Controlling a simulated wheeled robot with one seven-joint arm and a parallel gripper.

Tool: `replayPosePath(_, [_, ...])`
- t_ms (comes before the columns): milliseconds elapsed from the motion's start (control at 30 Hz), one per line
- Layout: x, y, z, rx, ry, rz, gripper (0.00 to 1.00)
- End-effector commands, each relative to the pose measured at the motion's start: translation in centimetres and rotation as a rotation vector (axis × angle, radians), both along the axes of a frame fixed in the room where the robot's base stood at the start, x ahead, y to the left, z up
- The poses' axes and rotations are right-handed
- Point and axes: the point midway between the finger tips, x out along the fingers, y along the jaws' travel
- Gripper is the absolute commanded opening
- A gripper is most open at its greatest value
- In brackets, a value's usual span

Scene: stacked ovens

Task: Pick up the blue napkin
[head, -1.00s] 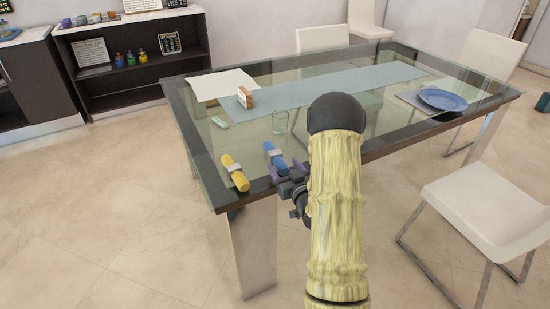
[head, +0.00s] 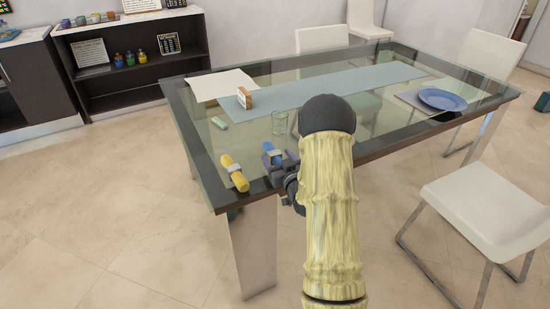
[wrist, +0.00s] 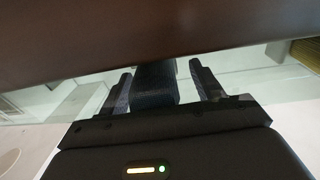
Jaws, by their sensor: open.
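The blue napkin (head: 270,150) is rolled up with a pale ring around it. It lies on the near left corner of the glass table, partly hidden by my gripper (head: 279,160). My gripper is open at the table's near edge, its fingers around the napkin's near end. In the wrist view, a dark blue roll, which looks like the napkin (wrist: 155,86), sits between the two spread fingers (wrist: 160,84). I cannot tell whether either finger touches it.
A yellow rolled napkin (head: 234,174) lies just left of the blue one. A drinking glass (head: 280,123) stands behind, near a small wooden holder (head: 244,97). The glass table (head: 345,122) has a dark rim; a white chair (head: 485,215) stands at right.

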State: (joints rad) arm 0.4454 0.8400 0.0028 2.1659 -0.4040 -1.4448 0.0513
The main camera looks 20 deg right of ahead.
Motion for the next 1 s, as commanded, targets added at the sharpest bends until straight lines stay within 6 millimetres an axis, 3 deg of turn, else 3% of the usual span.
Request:
replayPosePath(267, [0.0, 0.0, 0.0, 0.000, 0.000, 0.000, 0.65])
replayPosePath(533, [0.0, 0.0, 0.0, 0.000, 0.000, 0.000, 0.16])
replayPosePath(833, [0.0, 0.0, 0.3, -0.001, -0.002, 0.000, 0.16])
replayPosePath(1000, [0.0, 0.0, 2.3, -0.001, -0.005, 0.000, 0.16])
